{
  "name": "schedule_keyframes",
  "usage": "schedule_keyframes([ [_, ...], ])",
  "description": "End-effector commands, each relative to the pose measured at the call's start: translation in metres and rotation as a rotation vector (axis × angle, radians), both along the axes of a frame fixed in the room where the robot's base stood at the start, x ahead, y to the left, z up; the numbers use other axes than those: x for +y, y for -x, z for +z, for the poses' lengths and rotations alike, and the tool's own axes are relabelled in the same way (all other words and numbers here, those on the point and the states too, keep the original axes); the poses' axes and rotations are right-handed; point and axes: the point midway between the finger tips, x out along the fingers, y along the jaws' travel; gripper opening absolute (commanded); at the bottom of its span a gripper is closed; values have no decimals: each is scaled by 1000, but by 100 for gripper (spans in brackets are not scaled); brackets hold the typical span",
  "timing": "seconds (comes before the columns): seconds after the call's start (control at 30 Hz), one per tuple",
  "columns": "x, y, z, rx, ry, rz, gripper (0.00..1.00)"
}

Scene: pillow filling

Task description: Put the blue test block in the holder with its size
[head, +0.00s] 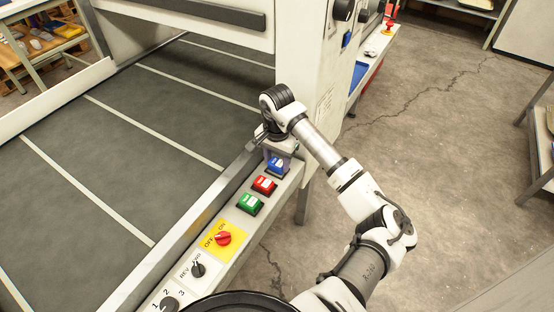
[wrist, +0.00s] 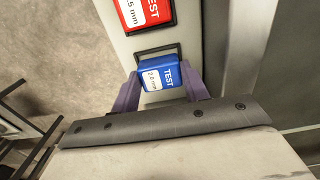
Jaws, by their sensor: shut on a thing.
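The blue test block (wrist: 160,77), with a white size label and the word TEST, is between the two purple fingers of my gripper (wrist: 160,97) in the wrist view. The gripper is shut on it. The block is at a black-rimmed holder (wrist: 153,53) on the light panel; the rim shows beyond its far edge. I cannot tell how deep the block sits. In the head view the blue block (head: 277,164) is under my gripper (head: 277,155), at the far end of the row. The lower part of the holder is hidden.
A red block (head: 264,185) and a green block (head: 250,203) sit in their own holders nearer on the panel. The red block (wrist: 147,12) also shows in the wrist view. A yellow-backed OFF/ON knob (head: 223,238) is nearer still. The conveyor belt (head: 120,150) lies left; a white machine post (head: 318,70) stands beyond.

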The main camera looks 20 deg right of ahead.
Motion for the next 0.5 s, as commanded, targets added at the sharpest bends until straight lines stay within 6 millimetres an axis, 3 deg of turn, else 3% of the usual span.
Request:
schedule_keyframes([
  [0.43,0,0,-13,0,2,1,22],
  [0.47,0,0,-12,-1,1,0,47],
  [0.5,0,0,-11,-1,1,0,52],
])
